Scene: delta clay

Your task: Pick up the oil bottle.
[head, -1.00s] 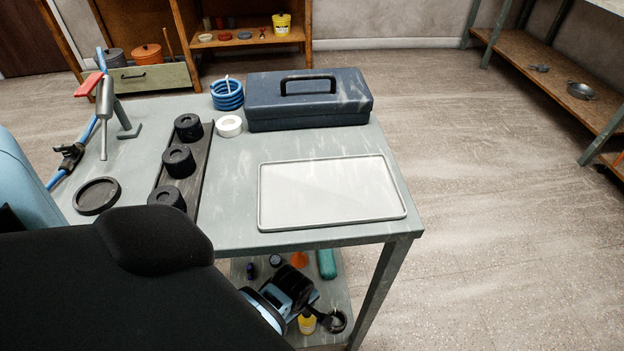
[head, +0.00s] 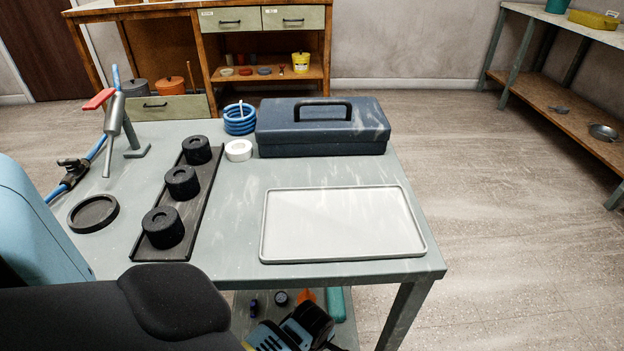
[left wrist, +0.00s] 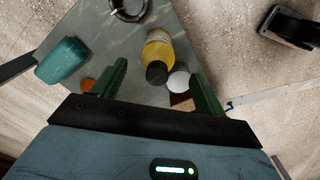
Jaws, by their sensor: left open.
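The oil bottle (left wrist: 159,48), yellow with a black cap, shows in the left wrist view on the grey lower shelf. Its cap end points toward my left gripper (left wrist: 160,69). That gripper is open, its two green fingers spread to either side of the cap; I cannot tell whether either touches it. In the head view part of my left wrist (head: 300,325) shows at the bottom edge by the lower shelf, and the bottle is not visible there. My right gripper is not in view.
Near the bottle are a teal item (left wrist: 62,60), an orange item (left wrist: 87,84), a white round item (left wrist: 178,80) and a black ring-shaped item (left wrist: 128,8). The tabletop above holds a white tray (head: 340,225), a blue toolbox (head: 320,132) and black cylinders (head: 182,182).

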